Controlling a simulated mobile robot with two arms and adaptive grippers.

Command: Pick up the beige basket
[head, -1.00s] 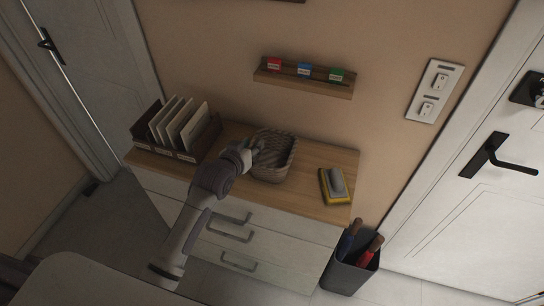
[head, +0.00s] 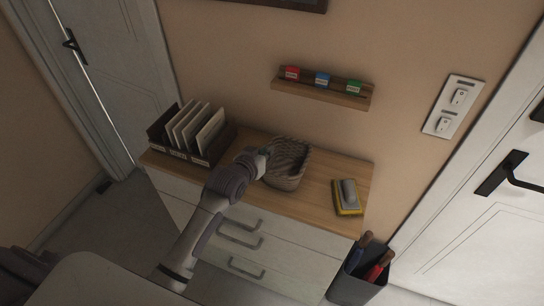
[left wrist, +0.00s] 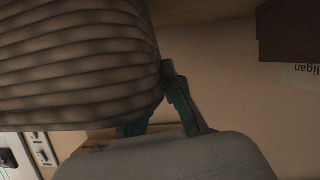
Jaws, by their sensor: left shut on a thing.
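The beige woven basket (head: 288,176) is at the middle of the wooden dresser top (head: 318,194) in the head view. It looks slightly tilted; I cannot tell whether its bottom touches the wood. My left gripper (head: 265,153) is shut on the basket's left rim. In the left wrist view the basket's ribbed side (left wrist: 75,65) fills the upper left, and the gripper's fingers (left wrist: 158,108) are at its edge. The exact contact is partly hidden by the basket. My right gripper is not in view.
A dark file holder (head: 190,142) with cards stands left of the basket. A yellow-and-grey brush or sponge (head: 347,196) lies to its right. A wall shelf (head: 320,92) with small coloured boxes is above. A dark bin (head: 358,280) with tools stands on the floor at right.

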